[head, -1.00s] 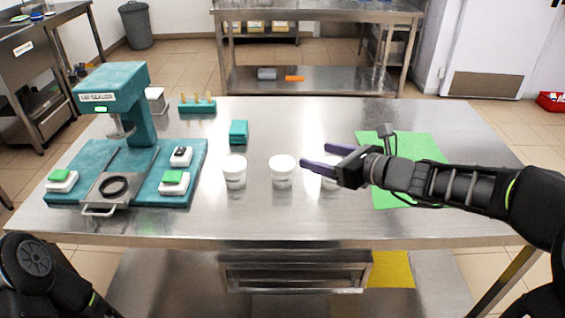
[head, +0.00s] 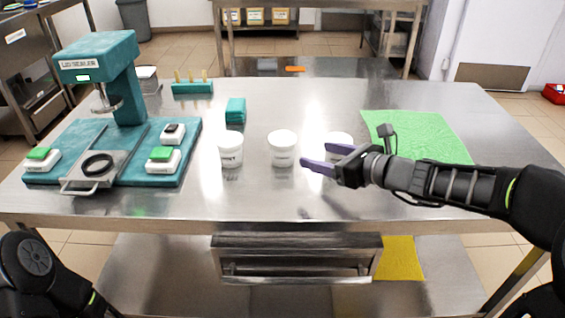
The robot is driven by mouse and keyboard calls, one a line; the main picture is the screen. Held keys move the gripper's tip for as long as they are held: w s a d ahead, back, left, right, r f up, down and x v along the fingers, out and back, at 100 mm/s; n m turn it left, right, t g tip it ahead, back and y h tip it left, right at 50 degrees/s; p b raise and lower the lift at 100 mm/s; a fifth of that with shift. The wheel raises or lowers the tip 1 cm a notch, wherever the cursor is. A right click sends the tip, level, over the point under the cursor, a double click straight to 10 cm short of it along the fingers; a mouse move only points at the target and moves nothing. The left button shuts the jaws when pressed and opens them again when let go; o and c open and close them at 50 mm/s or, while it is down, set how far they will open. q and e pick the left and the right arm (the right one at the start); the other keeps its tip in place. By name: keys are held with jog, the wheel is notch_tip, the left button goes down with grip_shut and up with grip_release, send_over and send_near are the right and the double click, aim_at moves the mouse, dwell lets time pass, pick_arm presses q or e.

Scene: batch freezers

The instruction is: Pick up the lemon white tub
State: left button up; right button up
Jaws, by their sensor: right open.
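Three white tubs stand upright in a row on the steel table (head: 300,110): a left tub (head: 231,150), a middle tub (head: 283,148) and a right tub (head: 340,139). Dark print shows on the left and middle tubs, but I cannot read which one is lemon. The right tub is partly hidden behind my right gripper (head: 316,157). That gripper is open and empty, its purple fingers pointing left between the middle and right tubs. I cannot tell whether it touches either. My left arm shows at the lower left, with its gripper out of view.
A teal lid sealer (head: 128,90) with green-topped button boxes stands at the left. A teal block (head: 235,110) sits behind the left tub, and a teal rack (head: 192,88) further back. A green mat (head: 420,135) lies at the right, with bare steel around it.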

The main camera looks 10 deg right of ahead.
aim_at(291, 149)
jog(key=shift+f, duration=0.1)
jog(key=shift+b+x, duration=0.55)
jog(key=shift+x, duration=2.85)
jog(key=shift+f, duration=0.1)
jog(key=shift+b+x, duration=0.55)
jog(key=shift+x, duration=2.05)
jog(key=shift+s+f, duration=0.1)
jog(key=c, duration=1.3)
jog(key=shift+o, duration=0.2)
